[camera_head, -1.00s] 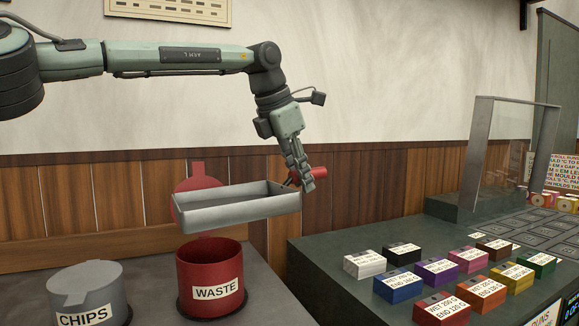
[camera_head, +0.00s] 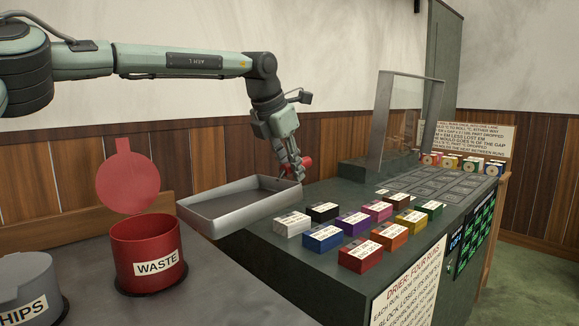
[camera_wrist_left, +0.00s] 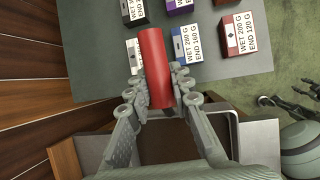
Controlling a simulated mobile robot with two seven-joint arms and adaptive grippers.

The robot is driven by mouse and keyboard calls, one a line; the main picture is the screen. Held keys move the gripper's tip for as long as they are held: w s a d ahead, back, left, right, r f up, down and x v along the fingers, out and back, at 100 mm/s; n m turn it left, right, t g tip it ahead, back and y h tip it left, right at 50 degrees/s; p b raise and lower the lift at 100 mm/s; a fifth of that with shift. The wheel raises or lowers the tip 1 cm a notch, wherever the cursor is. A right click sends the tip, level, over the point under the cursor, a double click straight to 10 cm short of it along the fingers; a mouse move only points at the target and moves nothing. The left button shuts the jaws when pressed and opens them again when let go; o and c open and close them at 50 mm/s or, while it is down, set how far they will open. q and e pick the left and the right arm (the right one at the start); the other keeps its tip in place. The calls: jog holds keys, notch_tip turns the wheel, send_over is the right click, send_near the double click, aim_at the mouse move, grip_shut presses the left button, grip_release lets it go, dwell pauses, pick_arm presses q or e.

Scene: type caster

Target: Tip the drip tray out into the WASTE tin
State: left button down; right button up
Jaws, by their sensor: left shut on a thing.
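The drip tray (camera_head: 215,219) is a shallow grey metal pan with a darker inside. It is held right of the WASTE tin and overlaps the left edge of the drier bench in the head view; I cannot tell if it touches it. My left gripper (camera_head: 296,166) is shut on the tray's red handle (camera_wrist_left: 153,60). In the wrist view part of the tray (camera_wrist_left: 259,142) shows behind the fingers. I cannot tell whether liquid is in it. The red WASTE tin (camera_head: 131,245) stands upright and open, its round lid (camera_head: 128,180) raised behind it.
A grey CHIPS tin (camera_head: 25,278) stands left of the WASTE tin on the grey counter (camera_head: 200,290). Several coloured labelled blocks (camera_head: 365,250) sit on the dark drier bench (camera_head: 270,250), with a clear upright panel (camera_head: 405,120) behind. A wood-panelled wall is at the back.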

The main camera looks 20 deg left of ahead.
pick_arm(q)
jog(key=shift+r, duration=0.15)
jog(key=shift+s+a+r+t+h, duration=0.15)
jog(key=shift+s+a+r+h, duration=0.15)
jog(key=shift+a+r, duration=0.35)
jog(key=shift+s+a+r+t+h, duration=0.2)
jog(key=shift+a+r+h, duration=0.15)
jog(key=shift+r, duration=0.5)
jog(key=shift+a+r, duration=0.1)
jog(key=shift+s+a+r, duration=0.2)
jog(key=shift+a+r, duration=0.1)
jog(key=shift+r, duration=0.1)
jog(key=shift+a+r+h, duration=0.1)
jog(key=shift+r+h, duration=0.1)
jog(key=shift+h, duration=0.05)
jog(key=shift+s+a+r+t, duration=0.15)
jog(key=shift+a+r+t, duration=0.05)
jog(key=shift+r+t, duration=0.05)
jog(key=shift+a+r+n, duration=0.1)
jog(key=shift+r+n, duration=0.05)
jog(key=shift+n, duration=0.15)
